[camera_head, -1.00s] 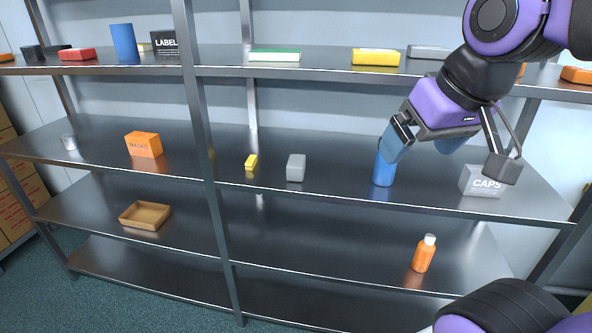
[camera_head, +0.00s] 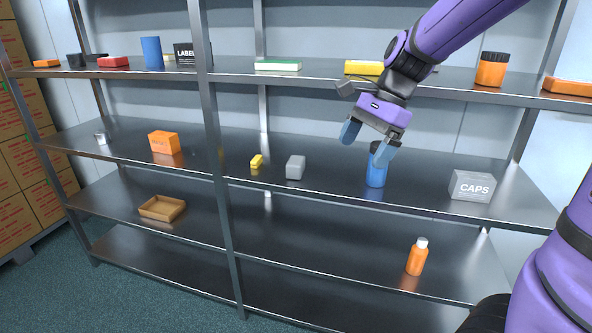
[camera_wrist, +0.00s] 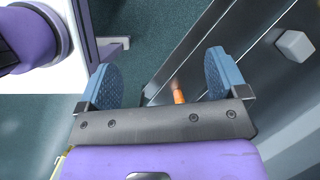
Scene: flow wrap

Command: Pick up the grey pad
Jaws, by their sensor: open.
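A small grey block (camera_head: 295,167), which looks like the grey pad, sits on the middle shelf, right of the upright post. A light grey block, probably the same one, shows at the upper right of the wrist view (camera_wrist: 295,45). My gripper (camera_head: 370,148) is in front of the shelving, right of the grey block and in front of the blue bottle (camera_head: 376,172). Its two blue fingers are spread apart with nothing between them; in the wrist view they stand wide apart (camera_wrist: 166,80).
A yellow block (camera_head: 257,161) lies left of the grey block. A CAPS box (camera_head: 472,186) stands to the right. The upright post (camera_head: 216,150) and upper shelf edge (camera_head: 300,77) bound the space. An orange bottle (camera_head: 417,257) is on the shelf below.

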